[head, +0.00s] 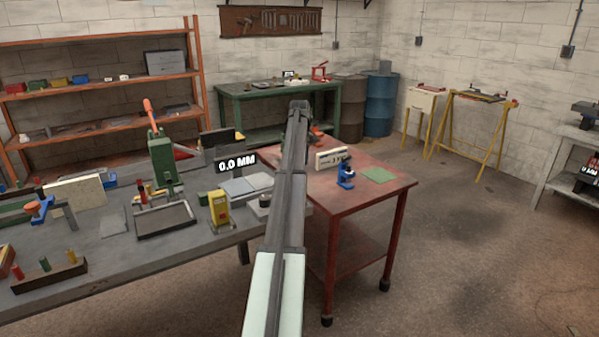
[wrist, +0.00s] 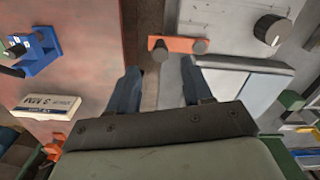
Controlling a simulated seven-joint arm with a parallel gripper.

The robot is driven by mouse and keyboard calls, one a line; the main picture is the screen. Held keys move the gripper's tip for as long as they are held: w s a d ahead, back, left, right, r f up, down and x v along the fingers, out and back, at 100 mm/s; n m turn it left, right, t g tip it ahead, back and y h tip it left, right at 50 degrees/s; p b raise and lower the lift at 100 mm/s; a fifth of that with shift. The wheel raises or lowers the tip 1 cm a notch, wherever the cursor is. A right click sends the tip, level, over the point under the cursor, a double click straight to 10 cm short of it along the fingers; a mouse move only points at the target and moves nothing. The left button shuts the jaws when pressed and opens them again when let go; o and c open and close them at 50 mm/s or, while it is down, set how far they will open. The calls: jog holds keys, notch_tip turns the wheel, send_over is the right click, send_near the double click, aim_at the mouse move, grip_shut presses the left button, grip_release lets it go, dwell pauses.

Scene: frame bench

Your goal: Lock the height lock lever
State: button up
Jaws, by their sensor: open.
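An orange bar with a dark round knob at each end (wrist: 178,45) shows in the wrist view, across the edge of the grey bench beside the gap to the red cart. It looks like the height lock lever, but no label confirms this. In the head view my arm hides that spot. My gripper (wrist: 161,88) is open and empty in the wrist view. The bar shows beyond its fingertips, slightly right of centre and apart from them. In the head view I cannot make out the fingers.
The red cart (head: 370,205) holds a white labelled block (head: 331,158) and a blue tool (head: 345,174). The grey bench (head: 110,270) carries a green press (head: 163,160), a yellow device (head: 219,208) and a black-topped knob (wrist: 272,30). Floor right of the cart is clear.

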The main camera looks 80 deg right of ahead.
jog(key=shift+f, duration=2.2)
grip_shut()
